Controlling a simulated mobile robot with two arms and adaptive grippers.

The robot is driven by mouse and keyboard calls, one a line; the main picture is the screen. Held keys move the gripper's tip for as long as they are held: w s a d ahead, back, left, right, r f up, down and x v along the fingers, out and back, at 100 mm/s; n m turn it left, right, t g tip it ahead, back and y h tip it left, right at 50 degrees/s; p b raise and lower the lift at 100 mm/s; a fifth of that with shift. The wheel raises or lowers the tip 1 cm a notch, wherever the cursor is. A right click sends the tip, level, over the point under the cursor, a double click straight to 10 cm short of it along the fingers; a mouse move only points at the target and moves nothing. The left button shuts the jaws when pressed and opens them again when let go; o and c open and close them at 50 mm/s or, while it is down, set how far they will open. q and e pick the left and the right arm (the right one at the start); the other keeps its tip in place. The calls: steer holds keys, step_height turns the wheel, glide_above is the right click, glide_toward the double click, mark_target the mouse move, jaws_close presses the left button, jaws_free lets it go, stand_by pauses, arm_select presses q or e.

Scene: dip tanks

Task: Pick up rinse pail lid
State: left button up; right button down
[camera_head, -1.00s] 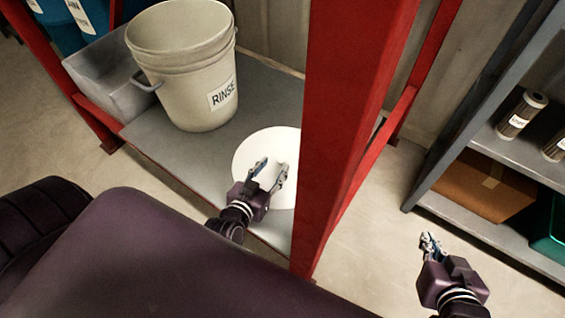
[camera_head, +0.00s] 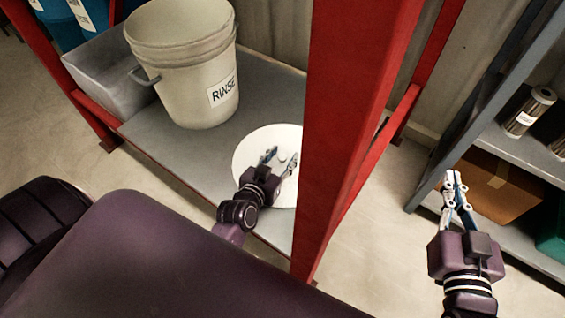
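The rinse pail lid (camera_head: 252,150) is a round white disc with a small knob in its middle. It lies on the grey shelf board, its right edge hidden behind the red post. The rinse pail (camera_head: 190,85), off-white and labelled RINSE, stands open to the left of the lid. My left gripper (camera_head: 279,157) is open over the lid, its fingertips on either side of the knob in the picture. I cannot tell if they touch the knob. My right gripper (camera_head: 455,178) is out to the right, in front of the other shelf, its fingers close together at the tips.
A thick red post (camera_head: 355,120) stands just right of my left gripper. A grey bin (camera_head: 110,75) is beside the pail. The grey shelf unit at the right holds a cardboard box (camera_head: 495,190) and dark canisters (camera_head: 528,112).

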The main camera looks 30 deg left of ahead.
arm_select(q)
steer(key=shift+c, duration=0.3)
jaws_close()
steer(key=shift+r, duration=0.25)
